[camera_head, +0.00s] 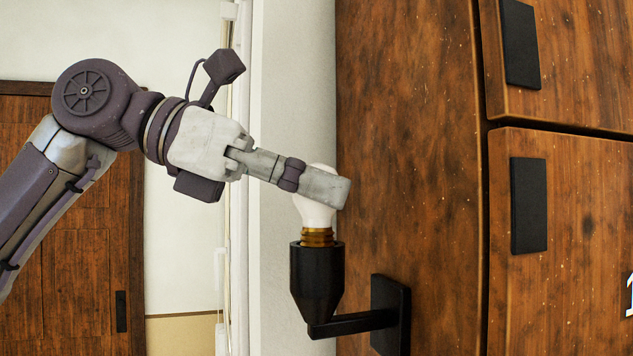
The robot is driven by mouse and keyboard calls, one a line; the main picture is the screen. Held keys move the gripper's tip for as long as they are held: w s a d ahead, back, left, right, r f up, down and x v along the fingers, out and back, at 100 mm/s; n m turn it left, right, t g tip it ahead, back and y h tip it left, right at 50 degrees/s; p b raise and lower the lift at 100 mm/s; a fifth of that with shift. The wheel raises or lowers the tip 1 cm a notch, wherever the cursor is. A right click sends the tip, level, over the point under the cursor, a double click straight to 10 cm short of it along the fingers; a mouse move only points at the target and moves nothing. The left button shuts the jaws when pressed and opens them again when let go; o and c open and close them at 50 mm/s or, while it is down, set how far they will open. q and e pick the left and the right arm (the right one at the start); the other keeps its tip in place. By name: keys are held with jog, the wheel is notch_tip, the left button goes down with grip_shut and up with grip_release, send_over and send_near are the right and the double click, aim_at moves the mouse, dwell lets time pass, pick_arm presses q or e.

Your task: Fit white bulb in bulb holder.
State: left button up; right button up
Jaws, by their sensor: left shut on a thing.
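A white bulb (316,214) with a brass-coloured screw base (317,237) stands upright in the head view, base down. My left gripper (328,187) is shut on the upper part of the white bulb and hides much of its glass. The bulb holder (317,278) is a black cup with a tapered bottom, directly below the bulb. The bulb's base is at the holder's top rim, with its threads still showing above; how far it sits inside cannot be seen. My right gripper is not in view.
The holder's black arm runs right to a black mounting plate (391,315) on a brown wooden panel (410,150). Wooden fronts with black handles (528,205) lie to the right. A wooden door (95,280) stands at the far left. A pale wall (290,120) is behind my gripper.

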pick_arm(q)
jog(key=shift+f+b, duration=0.55)
jog(key=shift+f, duration=0.4)
jog(key=o, duration=1.2)
jog(key=shift+c, duration=0.2)
jog(key=v, duration=1.2)
